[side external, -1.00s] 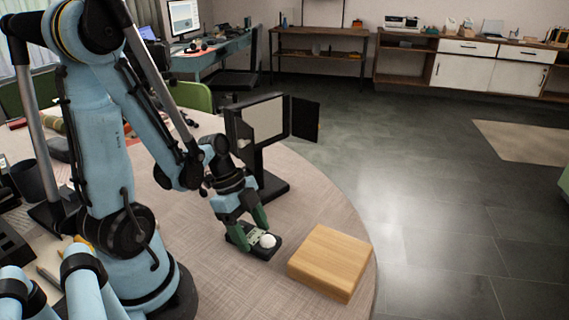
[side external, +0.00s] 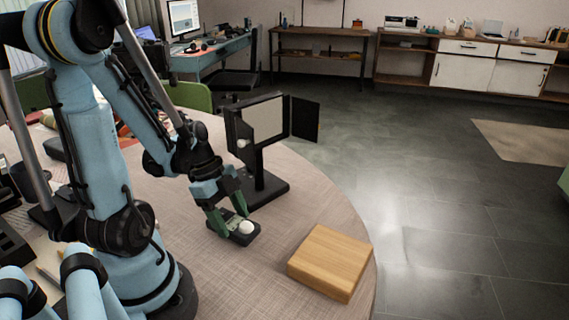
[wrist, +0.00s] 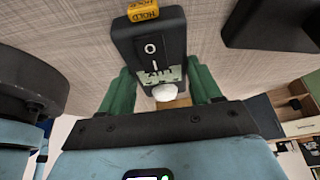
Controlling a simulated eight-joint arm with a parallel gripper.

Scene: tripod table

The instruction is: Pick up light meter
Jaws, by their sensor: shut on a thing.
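The light meter (side external: 243,238) is a small dark device with a white dome on its top. In the wrist view the light meter (wrist: 150,42) shows a black body, a switch, a pale green printed panel, the white dome and a yellow "HOLD" button. My gripper (side external: 227,211) is shut on the light meter, with a green finger on each side of it; the fingers also show in the wrist view (wrist: 160,88). The meter is at or just above the table (side external: 225,287); I cannot tell if it touches.
A wooden block (side external: 330,262) lies on the table to the right of the meter. A dark stand with a light panel and side flap (side external: 263,120) stands close behind my gripper, its base (side external: 268,190) on the table. The front middle of the table is clear.

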